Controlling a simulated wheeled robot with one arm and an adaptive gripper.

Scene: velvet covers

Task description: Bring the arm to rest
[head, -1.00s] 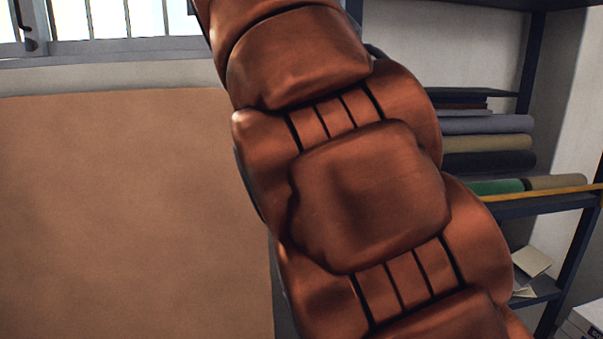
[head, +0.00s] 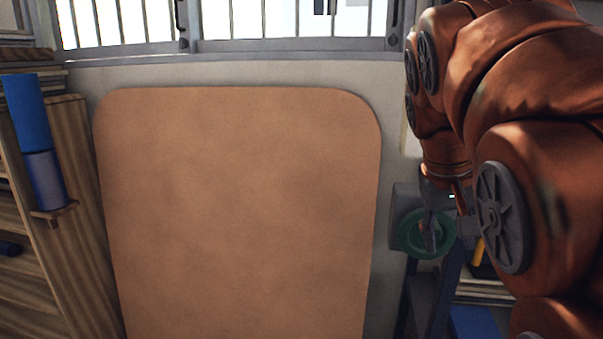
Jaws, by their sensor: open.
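My orange-brown arm fills the right side of the head view, bent, with its wrist hanging down. My gripper (head: 430,234) is small and dark at the end of the wrist, to the right of the brown panel. It is open, and I see nothing held in it. A green ring (head: 408,236) shows around or behind the fingers; I cannot tell whether it touches them. Part of the gripper's surroundings is hidden by my arm.
A large brown panel (head: 240,210) with rounded corners fills the middle, its surface bare. A wooden cabinet (head: 80,200) stands at left with a blue roll (head: 28,110) against it. Barred windows (head: 290,20) are behind. Dark shelving stands behind my arm.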

